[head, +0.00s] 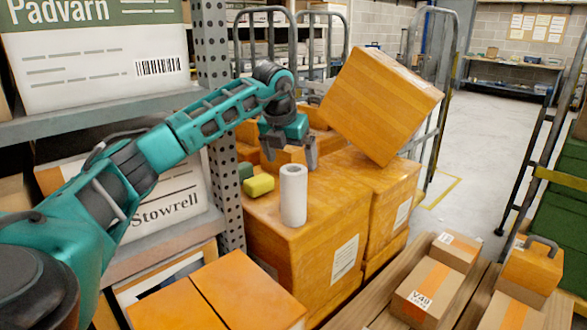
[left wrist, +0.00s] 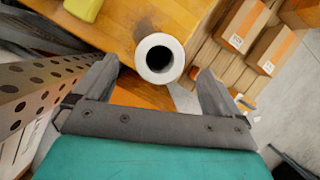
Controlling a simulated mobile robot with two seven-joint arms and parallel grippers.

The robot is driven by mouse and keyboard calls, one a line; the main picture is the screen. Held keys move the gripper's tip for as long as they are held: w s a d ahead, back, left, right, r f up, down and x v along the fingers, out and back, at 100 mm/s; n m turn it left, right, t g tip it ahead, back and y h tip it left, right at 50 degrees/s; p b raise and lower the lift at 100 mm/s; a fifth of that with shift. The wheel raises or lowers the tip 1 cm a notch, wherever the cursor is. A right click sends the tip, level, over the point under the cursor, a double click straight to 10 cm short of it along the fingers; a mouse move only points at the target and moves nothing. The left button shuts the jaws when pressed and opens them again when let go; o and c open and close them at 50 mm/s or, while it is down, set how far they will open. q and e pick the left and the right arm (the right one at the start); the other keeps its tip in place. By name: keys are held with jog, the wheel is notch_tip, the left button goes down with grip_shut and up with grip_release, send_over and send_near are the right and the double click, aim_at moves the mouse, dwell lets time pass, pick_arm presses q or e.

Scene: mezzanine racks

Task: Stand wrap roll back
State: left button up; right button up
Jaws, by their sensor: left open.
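The white wrap roll (head: 293,196) stands upright on top of an orange-brown box (head: 300,265) in the head view. My left gripper (head: 290,160) is open and just above and behind the roll, with its fingers pointing down. In the left wrist view, the roll's round end with its dark core (left wrist: 160,60) shows between the tips of my open left gripper (left wrist: 160,85). I cannot tell whether either finger touches the roll. My right gripper is not in view.
A yellow sponge-like block (head: 259,185) lies left of the roll. A large tilted box (head: 381,104) rests behind it on the right. A perforated rack post (head: 222,130) stands close to my left arm. Smaller boxes (head: 428,290) sit on pallet boards at the lower right.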

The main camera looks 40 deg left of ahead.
pick_arm(q)
jog(key=v, duration=0.5)
jog(key=shift+r, duration=0.1)
jog(key=w+d+f+m+h, duration=0.15)
jog(key=d+f+h, duration=0.3)
jog(key=d, duration=0.65)
jog(key=d+f+m+h, duration=0.2)
jog(key=d+f+h, duration=0.3)
jog(key=d, duration=0.5)
jog(key=s+d+f+n+t+h, duration=0.1)
jog(key=s+d+n+h, duration=0.2)
jog(key=d, duration=0.5)
jog(key=s+d+f+n+t+h, duration=0.1)
jog(key=s+d+n+t+h, duration=0.15)
jog(key=d+h, duration=0.45)
jog(key=s+a+f+n+t+y, duration=0.1)
jog(key=s+a+f+n+y, duration=0.1)
jog(key=s+f+n+y, duration=0.5)
jog(key=s+a+f+n+t+y, duration=0.2)
jog(key=s+f+n+y, duration=0.6)
jog(key=f+n, duration=0.8)
jog(key=s+a+n, duration=0.1)
jog(key=n, duration=0.3)
jog(key=shift+s+n, duration=0.15)
jog(key=shift+n, duration=0.25)
